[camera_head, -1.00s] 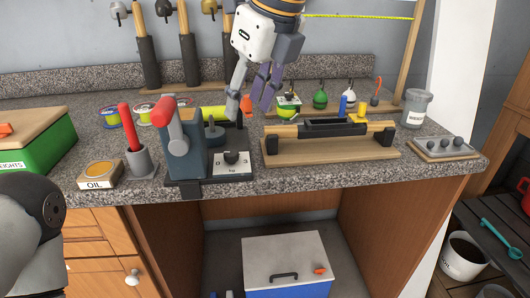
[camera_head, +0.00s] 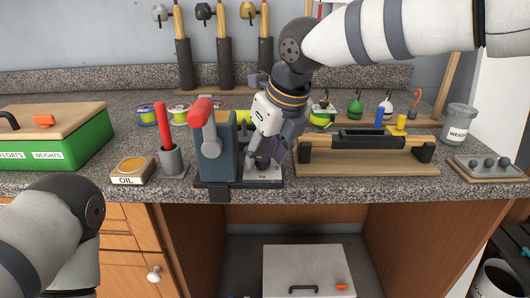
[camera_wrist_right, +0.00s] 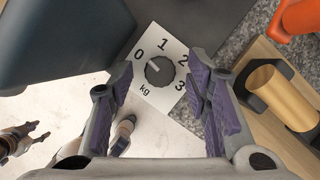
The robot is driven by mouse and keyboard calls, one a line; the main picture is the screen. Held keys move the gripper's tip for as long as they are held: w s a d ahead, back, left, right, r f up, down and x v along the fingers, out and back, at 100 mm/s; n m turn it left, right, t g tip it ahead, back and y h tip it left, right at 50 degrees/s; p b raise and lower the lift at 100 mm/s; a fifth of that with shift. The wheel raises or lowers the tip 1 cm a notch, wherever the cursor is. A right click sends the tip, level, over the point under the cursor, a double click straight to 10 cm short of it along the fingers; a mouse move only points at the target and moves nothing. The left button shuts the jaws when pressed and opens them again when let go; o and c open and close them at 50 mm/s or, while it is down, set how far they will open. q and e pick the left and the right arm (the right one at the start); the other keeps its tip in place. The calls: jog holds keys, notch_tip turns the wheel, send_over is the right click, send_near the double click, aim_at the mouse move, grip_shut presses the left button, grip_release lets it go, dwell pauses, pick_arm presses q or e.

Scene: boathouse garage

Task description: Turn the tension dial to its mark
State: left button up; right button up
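The tension dial (camera_wrist_right: 159,71) is a dark round knob on a white plate (camera_wrist_right: 152,96) marked 0, 1, 2, 3 and kg. A light line on the knob points up-left, between 0 and 1. The plate (camera_head: 265,177) sits at the foot of the blue-grey device with a red-ended lever (camera_head: 213,140). My right gripper (camera_wrist_right: 160,78) is open and empty, pointing down with one finger on each side of the dial. Gaps show between the fingers and the knob. In the head view the right gripper (camera_head: 262,160) mostly hides the dial. My left arm shows lower left; its hand is unclear.
A wooden stand (camera_head: 365,165) with a dark tool is close right of the dial. A cup with a red handle (camera_head: 171,158) and an oil box (camera_head: 133,171) are left of the device. A green box (camera_head: 88,140) stands farther left. Several floats hang behind.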

grip_shut()
jog(key=shift+d+n+g, duration=0.1)
jog(key=shift+n+g, duration=0.2)
jog(key=shift+n, duration=0.6)
jog(key=shift+o, duration=0.3)
grip_release()
jog(key=v, duration=1.2)
jog(key=shift+d, duration=0.15)
jog(key=shift+f, duration=0.1)
